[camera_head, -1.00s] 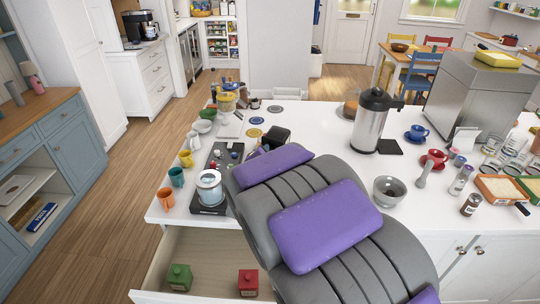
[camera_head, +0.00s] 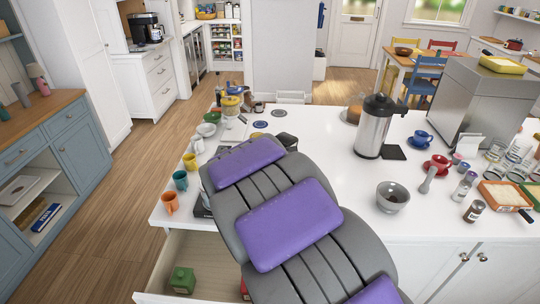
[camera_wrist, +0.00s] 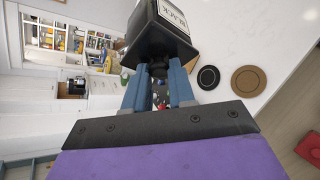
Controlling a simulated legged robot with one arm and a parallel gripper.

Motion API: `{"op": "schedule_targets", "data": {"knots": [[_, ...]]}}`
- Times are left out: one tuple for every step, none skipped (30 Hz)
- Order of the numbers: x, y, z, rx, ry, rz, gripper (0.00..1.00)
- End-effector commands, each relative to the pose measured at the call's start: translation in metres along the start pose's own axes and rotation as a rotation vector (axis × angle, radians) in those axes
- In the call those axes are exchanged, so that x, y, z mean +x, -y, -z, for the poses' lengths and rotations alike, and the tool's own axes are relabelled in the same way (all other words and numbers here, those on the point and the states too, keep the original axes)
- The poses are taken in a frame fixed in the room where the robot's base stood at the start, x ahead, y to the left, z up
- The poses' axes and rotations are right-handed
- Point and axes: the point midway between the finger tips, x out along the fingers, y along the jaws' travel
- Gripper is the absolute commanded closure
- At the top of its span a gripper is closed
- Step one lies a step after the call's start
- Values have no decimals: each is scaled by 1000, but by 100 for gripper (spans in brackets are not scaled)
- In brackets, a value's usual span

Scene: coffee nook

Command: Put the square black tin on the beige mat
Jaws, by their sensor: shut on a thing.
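The square black tin (camera_wrist: 158,42) with a pale label fills the top middle of the wrist view. My gripper (camera_wrist: 160,84) is shut on it, with the blue-grey fingers at the knob on its near face. In the head view, a dark part of the tin (camera_head: 288,140) shows just past the end of my arm, and my gripper is hidden there. A brown-tan round mat (camera_wrist: 249,81) lies on the white counter to the right in the wrist view. I cannot tell whether it is the beige mat. The tin appears apart from it.
A black round mat (camera_wrist: 208,77) lies beside the brown-tan one. On the counter (camera_head: 330,145), a steel urn (camera_head: 372,128) and a grey bowl (camera_head: 391,196) stand right of my arm. Several mugs, such as the orange mug (camera_head: 170,203), line the left edge. A drawer (camera_head: 205,255) stands open below.

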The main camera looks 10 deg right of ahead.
Motion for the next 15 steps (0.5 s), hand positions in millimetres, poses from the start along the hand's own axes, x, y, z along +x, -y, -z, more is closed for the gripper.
{"op": "schedule_targets", "data": {"knots": [[1, -1, 1, 11, -3, 17, 100], [1, -1, 1, 19, -3, 26, 100], [2, -2, 0, 27, 0, 38, 100], [2, -2, 0, 33, 2, 49, 100], [3, -2, 0, 39, 2, 60, 100], [4, -3, 0, 50, 2, 75, 100], [5, -4, 0, 63, 3, 89, 100], [6, -4, 0, 74, 6, 107, 100], [7, -2, 0, 89, 8, 135, 100], [9, -3, 1, 109, 10, 162, 100], [11, -3, 1, 127, 11, 189, 100], [13, -3, 0, 159, 19, 226, 100], [15, -3, 1, 178, 20, 253, 100], [16, -3, 0, 203, 23, 279, 100], [18, -2, 1, 237, 27, 319, 100]]}}
